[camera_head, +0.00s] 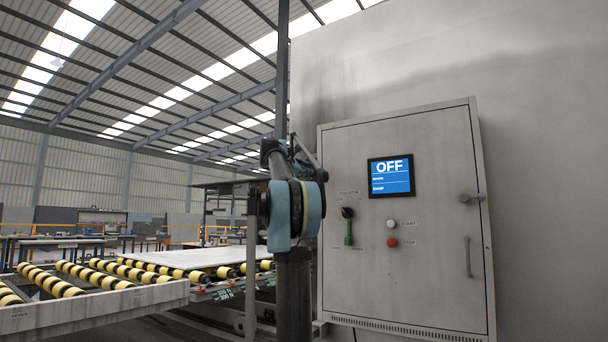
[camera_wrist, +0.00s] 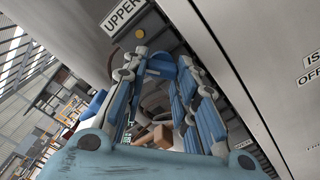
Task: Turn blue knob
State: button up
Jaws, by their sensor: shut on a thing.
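The blue knob (camera_wrist: 160,68) shows in the wrist view between the fingertips, partly hidden by them. It sits on a grey panel face, below a small yellow round part and a label reading "UPPER" (camera_wrist: 122,14). My gripper (camera_wrist: 166,60) is shut on the blue knob, with one finger on each side of it. In the head view my arm stands left of the cabinet, and neither the blue knob nor the fingertips can be made out there. How far the knob is turned cannot be told.
A roller conveyor (camera_head: 110,276) with yellow-and-black rollers lies at the left.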

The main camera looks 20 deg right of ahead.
jog(key=n, duration=0.6)
jog(key=shift+f+n, duration=0.15)
jog(key=shift+n, duration=0.15)
dwell(0.5)
jog(key=o, duration=1)
jog(key=shift+o, duration=0.2)
jog(key=v, duration=1.2)
jog(key=shift+f, duration=0.1)
